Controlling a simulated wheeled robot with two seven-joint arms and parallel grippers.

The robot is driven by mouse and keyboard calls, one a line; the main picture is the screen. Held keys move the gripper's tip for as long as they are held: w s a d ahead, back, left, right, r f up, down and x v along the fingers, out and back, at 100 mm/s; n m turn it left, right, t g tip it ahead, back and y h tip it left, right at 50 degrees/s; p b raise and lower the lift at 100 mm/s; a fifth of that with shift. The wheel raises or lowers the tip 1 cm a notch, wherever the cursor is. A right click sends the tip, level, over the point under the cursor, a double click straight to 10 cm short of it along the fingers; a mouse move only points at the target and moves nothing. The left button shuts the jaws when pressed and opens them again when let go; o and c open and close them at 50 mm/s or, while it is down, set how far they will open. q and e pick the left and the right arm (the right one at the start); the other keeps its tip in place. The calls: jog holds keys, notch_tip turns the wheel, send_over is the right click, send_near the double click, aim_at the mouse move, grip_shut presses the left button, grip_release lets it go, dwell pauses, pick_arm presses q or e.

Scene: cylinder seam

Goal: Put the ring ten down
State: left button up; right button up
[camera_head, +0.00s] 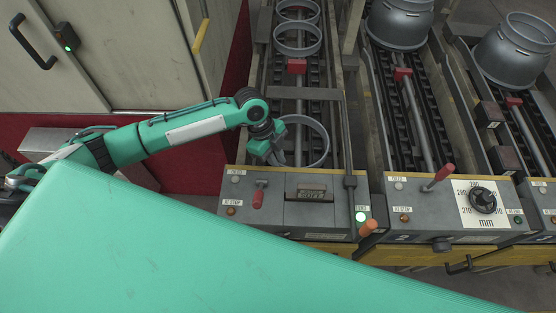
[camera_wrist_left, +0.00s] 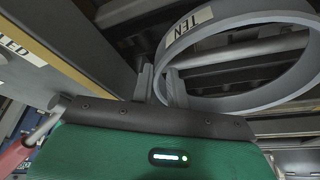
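The ring ten (camera_head: 326,146) is a plain grey hoop over the near end of the left conveyor lane in the head view. In the left wrist view the ring (camera_wrist_left: 285,97) fills the upper right and carries a pale label reading TEN. My left gripper (camera_head: 279,158) is at the ring's left side. In the left wrist view my left gripper's fingers (camera_wrist_left: 162,85) stand on both sides of the ring's wall, one outside and one inside, closed on it. Whether the ring touches the lane below is hard to tell. My right gripper is not in view.
Two more grey rings (camera_head: 298,52) lie farther back on the same lane, behind a red block (camera_head: 297,66). A control panel (camera_head: 262,222) with levers and a lit green button stands in front. Large grey pots (camera_head: 400,28) sit on the neighbouring lanes. A grey cabinet (camera_head: 120,60) is at left.

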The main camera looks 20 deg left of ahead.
pick_arm(q)
jog(key=b+v, duration=0.1)
jog(key=v, duration=1)
jog(key=shift+a, duration=0.1)
